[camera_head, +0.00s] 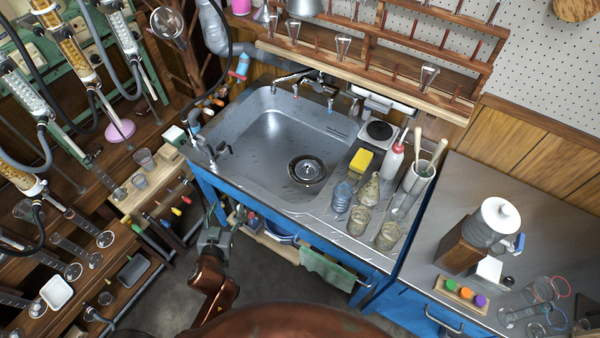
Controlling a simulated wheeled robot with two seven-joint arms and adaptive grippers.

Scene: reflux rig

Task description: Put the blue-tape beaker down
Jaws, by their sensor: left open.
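My left gripper (217,236) is low in front of the sink's blue cabinet, over the floor. It is open, and I see nothing held in it. A bluish glass vessel (342,196) stands upright on the steel drainboard right of the basin. I cannot make out blue tape on it, so I cannot tell whether it is the blue-tape beaker. Two cloudy beakers (357,220) (388,236) and a conical flask (368,190) stand close beside it. Several clear beakers (143,158) stand on the wooden shelf at left. My right gripper is not in view.
The sink basin (270,130) is empty. A yellow sponge (361,161), a wash bottle (393,164) and a brush holder (416,178) crowd the drainboard's back. Glass columns fill the left.

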